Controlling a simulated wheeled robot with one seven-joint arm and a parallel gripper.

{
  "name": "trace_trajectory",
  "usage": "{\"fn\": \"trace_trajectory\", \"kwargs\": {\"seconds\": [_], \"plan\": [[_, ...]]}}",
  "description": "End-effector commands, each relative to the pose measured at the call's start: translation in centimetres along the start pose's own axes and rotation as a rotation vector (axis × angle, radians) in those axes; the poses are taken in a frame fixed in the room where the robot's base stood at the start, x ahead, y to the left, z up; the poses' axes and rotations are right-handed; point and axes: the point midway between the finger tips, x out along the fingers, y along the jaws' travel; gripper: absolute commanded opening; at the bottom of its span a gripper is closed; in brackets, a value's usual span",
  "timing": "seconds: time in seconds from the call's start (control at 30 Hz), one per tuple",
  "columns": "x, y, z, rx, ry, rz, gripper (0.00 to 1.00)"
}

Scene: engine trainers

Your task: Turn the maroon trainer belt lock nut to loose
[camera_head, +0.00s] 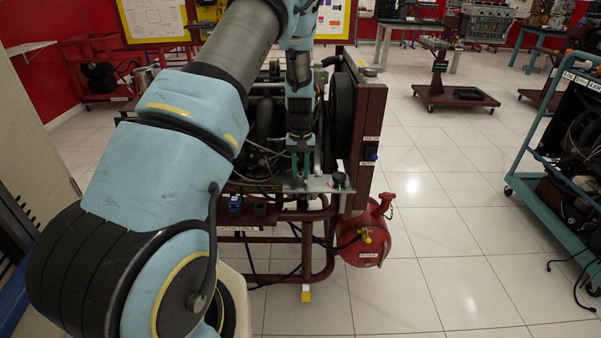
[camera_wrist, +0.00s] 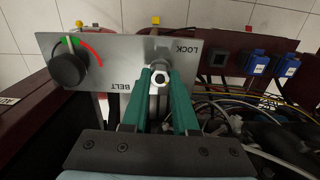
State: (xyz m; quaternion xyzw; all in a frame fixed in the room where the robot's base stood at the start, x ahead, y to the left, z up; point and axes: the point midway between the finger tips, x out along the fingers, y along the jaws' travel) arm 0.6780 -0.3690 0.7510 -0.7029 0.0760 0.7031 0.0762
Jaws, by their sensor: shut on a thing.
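The maroon trainer (camera_head: 372,130) stands in front of me, with a metal plate (camera_head: 325,183) on its near side. In the wrist view the same plate (camera_wrist: 107,50) carries the printed words BELT and LOCK. A bright hex lock nut (camera_wrist: 161,76) sits at the plate's edge by these words. My gripper (camera_wrist: 160,80) has its two green fingers closed on either side of the nut. In the head view my gripper (camera_head: 301,172) points down at the plate, and the nut is hidden there. I cannot read the nut's turn position.
A black knob (camera_wrist: 68,68) with a green and red arc sits on the plate near the nut. Blue sockets (camera_wrist: 257,64) and cables lie to the right. A red tank (camera_head: 365,245) hangs low on the trainer. A teal cart (camera_head: 540,165) stands right; floor between is clear.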

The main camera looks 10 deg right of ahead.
Motion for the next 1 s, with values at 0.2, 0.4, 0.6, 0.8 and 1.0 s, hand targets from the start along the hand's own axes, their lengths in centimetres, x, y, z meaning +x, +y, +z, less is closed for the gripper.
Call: {"fn": "trace_trajectory", "kwargs": {"seconds": [0.2, 0.4, 0.6, 0.8, 1.0], "plan": [[-0.04, 0.05, -0.03, -0.204, 0.001, 0.000, 0.00], [-0.06, 0.01, -0.03, -0.394, 0.001, 0.000, 0.00], [-0.07, 0.01, -0.01, -0.583, 0.000, -0.001, 0.00], [-0.10, 0.03, 0.00, -0.773, 0.000, 0.000, 0.00], [-0.15, -0.02, -0.03, -0.963, 0.001, 0.000, 0.00]]}}
